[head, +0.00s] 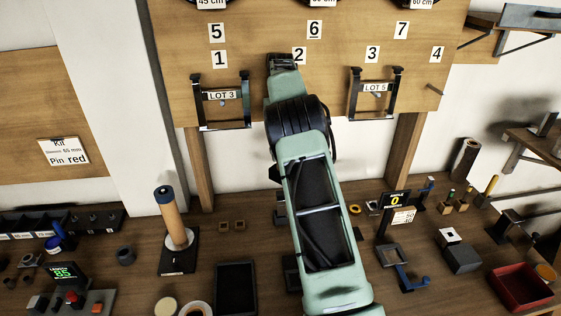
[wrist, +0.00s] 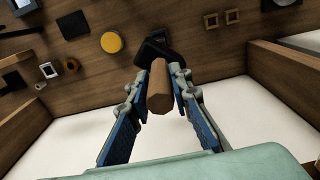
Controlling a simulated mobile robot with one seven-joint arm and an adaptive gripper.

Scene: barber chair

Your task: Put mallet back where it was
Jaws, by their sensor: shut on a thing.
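In the wrist view, my gripper (wrist: 157,74) is shut on the mallet's wooden handle (wrist: 159,92). The end of the handle points toward the camera, and a black head (wrist: 156,48) shows beyond the fingertips. In the head view, my arm reaches up to the wooden wall board (head: 255,52), with its end in front of the area by label 2 (head: 299,55). My arm hides the mallet and my fingers there. Whether the mallet touches the board or a holder cannot be told.
Black brackets marked LOT 3 (head: 222,97) and LOT 5 (head: 375,88) hang on either side of my arm. A bare peg (head: 435,89) sticks out under label 4. The bench below holds a cork-coloured roller on a stand (head: 174,220), a dark tray (head: 236,287) and a red bin (head: 521,287).

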